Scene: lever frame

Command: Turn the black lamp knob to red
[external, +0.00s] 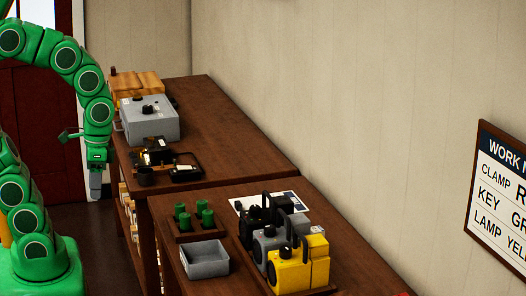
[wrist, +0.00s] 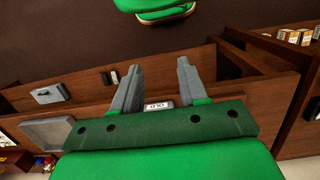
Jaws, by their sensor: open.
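A black lamp-like unit with a handle (external: 252,224) stands at the back of a row on the near bench, beside a grey one (external: 268,242) and a yellow one (external: 291,268). Its knob is too small and dark to make out, and I cannot tell any red mark. My gripper (external: 96,188) hangs pointing down at the left of the benches, well away from the lamps and touching nothing. In the wrist view my gripper (wrist: 158,75) is open and empty, its two grey fingers apart.
A grey box with a black knob (external: 150,118) and a wooden box (external: 135,85) stand on the far bench. A rack of green cylinders (external: 194,218) and a grey tray (external: 205,260) are on the near bench. A wall sign (external: 503,195) hangs right. The far bench's right side is clear.

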